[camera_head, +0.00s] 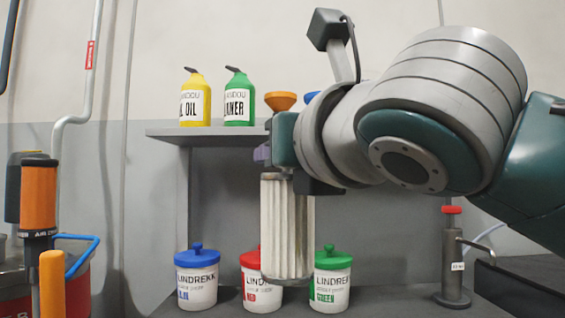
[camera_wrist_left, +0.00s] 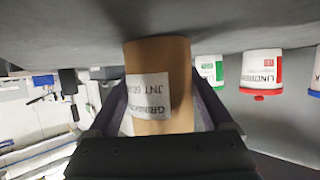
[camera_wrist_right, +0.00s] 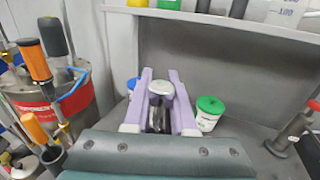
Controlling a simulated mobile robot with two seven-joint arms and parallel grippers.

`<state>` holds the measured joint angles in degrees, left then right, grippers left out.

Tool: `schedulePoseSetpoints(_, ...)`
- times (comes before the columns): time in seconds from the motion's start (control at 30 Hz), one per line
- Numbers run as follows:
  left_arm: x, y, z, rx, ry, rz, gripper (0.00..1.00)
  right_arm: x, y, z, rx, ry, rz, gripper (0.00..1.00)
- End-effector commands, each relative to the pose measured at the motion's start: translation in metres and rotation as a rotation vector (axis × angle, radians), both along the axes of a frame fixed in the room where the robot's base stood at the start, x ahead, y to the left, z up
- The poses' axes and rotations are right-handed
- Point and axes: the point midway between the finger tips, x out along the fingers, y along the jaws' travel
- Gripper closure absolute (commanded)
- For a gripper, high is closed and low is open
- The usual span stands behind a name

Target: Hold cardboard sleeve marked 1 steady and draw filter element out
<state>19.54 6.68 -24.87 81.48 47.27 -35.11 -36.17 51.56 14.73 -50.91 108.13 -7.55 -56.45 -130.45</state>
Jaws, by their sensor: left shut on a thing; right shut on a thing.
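The filter element (camera_head: 286,228) is a white pleated cylinder with grey end caps. It hangs upright below my right gripper (camera_head: 275,160) in the head view, and no sleeve shows around it there. In the right wrist view, the purple fingers of my right gripper (camera_wrist_right: 160,95) are shut on its grey top end. In the left wrist view, my left gripper (camera_wrist_left: 160,105) is shut around a brown cardboard sleeve (camera_wrist_left: 158,50). Its white label appears upside down, and I cannot read a 1 on it. The left gripper and sleeve do not show in the head view.
Behind the filter stand blue-lidded (camera_head: 196,280), red-lidded (camera_head: 262,296) and green-lidded (camera_head: 332,282) tubs. A shelf above holds yellow (camera_head: 195,100) and green (camera_head: 239,100) bottles and an orange funnel (camera_head: 281,101). A grey hand pump (camera_head: 453,265) stands right; orange-handled tools (camera_head: 39,205) stand left.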

Motion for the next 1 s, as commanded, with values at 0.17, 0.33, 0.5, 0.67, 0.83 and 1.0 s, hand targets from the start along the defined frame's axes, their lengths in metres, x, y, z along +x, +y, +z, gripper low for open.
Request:
schedulePoseSetpoints(0.17,0.000,0.000,0.000,0.001,0.001,0.000,0.00,0.000,0.000,0.000,0.000,-0.001,0.000,1.00)
schedulePoseSetpoints(0.33,0.000,0.000,0.000,0.001,0.001,0.000,0.00,0.000,0.000,0.000,0.002,-0.001,0.000,1.00)
schedulePoseSetpoints(0.5,-0.003,0.004,0.002,0.001,0.000,0.001,0.00,0.000,0.000,0.000,0.002,-0.001,0.000,1.00)
schedulePoseSetpoints(0.67,-0.017,0.016,0.009,0.003,-0.001,-0.001,0.00,0.000,0.000,0.000,0.002,-0.001,0.000,1.00)
schedulePoseSetpoints(0.83,-0.039,0.038,0.021,0.004,-0.001,0.001,0.00,0.000,0.000,0.000,0.002,-0.001,0.000,1.00)
schedulePoseSetpoints(1.0,-0.061,0.058,0.033,0.005,0.001,0.000,0.00,0.000,0.000,0.000,0.002,-0.001,0.000,1.00)
